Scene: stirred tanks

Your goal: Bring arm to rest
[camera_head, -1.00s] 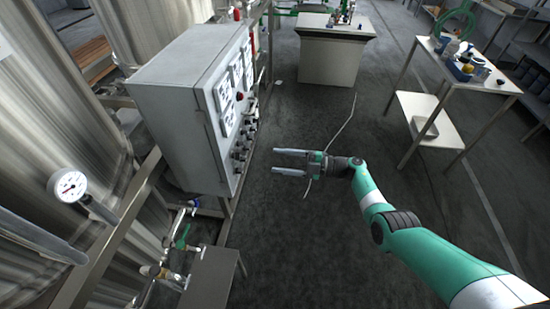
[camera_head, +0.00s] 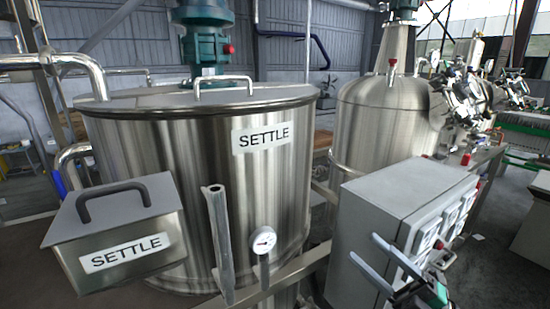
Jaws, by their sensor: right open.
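My right gripper (camera_head: 364,246) shows at the lower right in the head view. Its two grey fingers are spread apart with nothing between them, and a green part of my arm is behind them. The fingers overlap the front of the grey control cabinet (camera_head: 382,205) in the picture; I cannot tell whether they touch it. My left gripper is not in view.
A large steel tank (camera_head: 150,150) labelled SETTLE fills the left middle. A steel box (camera_head: 140,225) labelled SETTLE, a pipe (camera_head: 217,235) and a dial gauge (camera_head: 264,240) are in front of it. A second steel tank (camera_head: 385,125) stands behind the cabinet.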

